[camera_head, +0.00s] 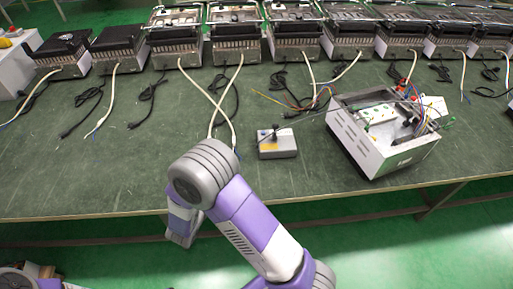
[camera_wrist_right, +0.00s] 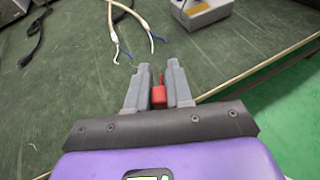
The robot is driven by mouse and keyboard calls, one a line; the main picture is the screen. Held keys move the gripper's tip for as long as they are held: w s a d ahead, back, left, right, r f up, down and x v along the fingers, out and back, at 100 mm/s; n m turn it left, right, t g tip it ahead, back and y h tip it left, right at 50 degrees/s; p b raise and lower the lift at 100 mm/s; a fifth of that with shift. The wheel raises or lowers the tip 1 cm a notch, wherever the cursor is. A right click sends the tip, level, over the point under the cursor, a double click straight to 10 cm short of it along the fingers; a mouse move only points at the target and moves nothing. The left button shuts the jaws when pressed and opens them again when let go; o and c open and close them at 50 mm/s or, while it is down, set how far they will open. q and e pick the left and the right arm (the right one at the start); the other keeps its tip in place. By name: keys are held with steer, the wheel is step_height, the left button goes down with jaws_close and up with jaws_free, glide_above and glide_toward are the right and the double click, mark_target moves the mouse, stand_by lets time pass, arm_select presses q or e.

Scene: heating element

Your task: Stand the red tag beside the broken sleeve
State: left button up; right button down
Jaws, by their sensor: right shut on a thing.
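My right gripper (camera_wrist_right: 160,72) is shut on a small red tag (camera_wrist_right: 158,93), which sits between its two grey fingers. The gripper is over the green table near its front edge. In the wrist view, white sleeved cables (camera_wrist_right: 118,18) lie ahead and left of the fingers, apart from the tag, with bare and blue wire ends. In the head view, two white sleeved cables (camera_head: 213,98) cross on the table behind my right arm. I cannot tell which sleeve is broken. My arm hides the tag in the head view. My left gripper is not in view.
A small grey box with a black knob (camera_head: 277,148) stands right of the crossed cables. An open metal housing with wiring (camera_head: 385,135) stands further right. Several heater units (camera_head: 177,48) line the back. The left front of the green table (camera_head: 90,170) is clear.

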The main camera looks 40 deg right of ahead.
steer(key=w+d+r+p+x, duration=0.1)
steer(key=d+r+p+x, duration=0.2)
steer(key=x, duration=1.7)
arm_select(q)
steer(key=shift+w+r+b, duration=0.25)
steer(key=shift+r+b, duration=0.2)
steer(key=shift+b, duration=0.85)
arm_select(e)
steer(key=shift+w+a+f, duration=0.1)
steer(key=shift+a+f, duration=0.1)
steer(key=shift+f, duration=2.05)
steer(key=shift+w+a+f, duration=0.1)
steer(key=shift+a+f, duration=0.05)
steer(key=shift+f, duration=2.1)
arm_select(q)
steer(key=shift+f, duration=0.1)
arm_select(e)
steer(key=shift+f, duration=0.1)
steer(key=shift+f, duration=0.15)
steer(key=c, duration=1)
jaws_free()
steer(key=shift+r, duration=0.2)
